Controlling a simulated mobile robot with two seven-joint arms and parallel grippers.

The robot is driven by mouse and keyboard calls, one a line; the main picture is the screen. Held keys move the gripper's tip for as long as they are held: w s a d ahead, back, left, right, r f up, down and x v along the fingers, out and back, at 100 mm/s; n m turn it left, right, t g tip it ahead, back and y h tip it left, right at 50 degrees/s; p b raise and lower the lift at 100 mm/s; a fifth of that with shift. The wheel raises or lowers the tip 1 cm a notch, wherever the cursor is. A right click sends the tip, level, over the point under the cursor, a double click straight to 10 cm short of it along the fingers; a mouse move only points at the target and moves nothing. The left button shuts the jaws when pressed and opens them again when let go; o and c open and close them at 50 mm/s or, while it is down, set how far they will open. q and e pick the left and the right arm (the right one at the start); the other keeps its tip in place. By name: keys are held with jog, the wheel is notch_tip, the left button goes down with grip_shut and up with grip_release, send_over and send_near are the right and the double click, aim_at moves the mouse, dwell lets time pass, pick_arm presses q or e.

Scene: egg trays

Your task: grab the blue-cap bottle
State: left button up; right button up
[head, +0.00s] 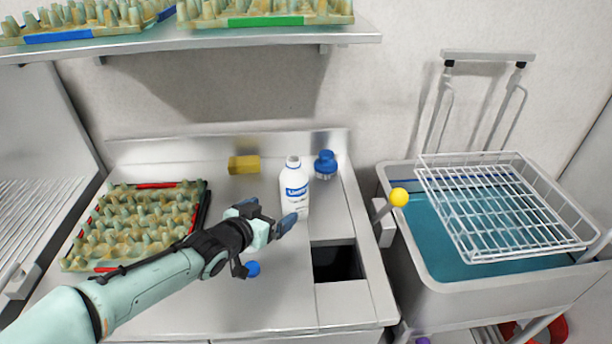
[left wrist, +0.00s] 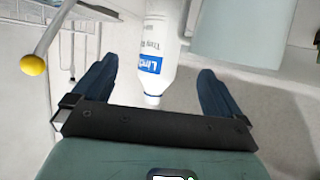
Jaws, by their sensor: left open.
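A white bottle (head: 294,190) with a blue label stands upright on the steel counter, right of its middle. Its top looks whitish in the head view; a thin blue band shows near the neck in the left wrist view, where the bottle (left wrist: 160,45) also appears. My left gripper (head: 270,215) is open and empty, just in front of the bottle and to its left. In the left wrist view the bottle lies between the two spread fingers (left wrist: 156,75), without clear contact. My right gripper is not in view.
A blue-topped brush (head: 325,163) stands right behind the bottle. A yellow sponge (head: 244,165) lies at the back. A shelf (head: 200,42) hangs above.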

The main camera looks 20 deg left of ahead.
aim_at(289, 200)
pick_arm(q)
jog(key=x, duration=0.7)
jog(key=shift+w+f+b, duration=0.1)
jog(key=shift+w+b, duration=0.2)
jog(key=shift+w, duration=0.05)
jog(key=x, duration=0.5)
jog(key=shift+w+a+f+p, duration=0.2)
jog(key=shift+w+p, duration=0.1)
jog(key=shift+p, duration=0.1)
jog(key=c, duration=1.4)
jog(key=shift+r, duration=0.15)
jog(key=shift+r, duration=0.1)
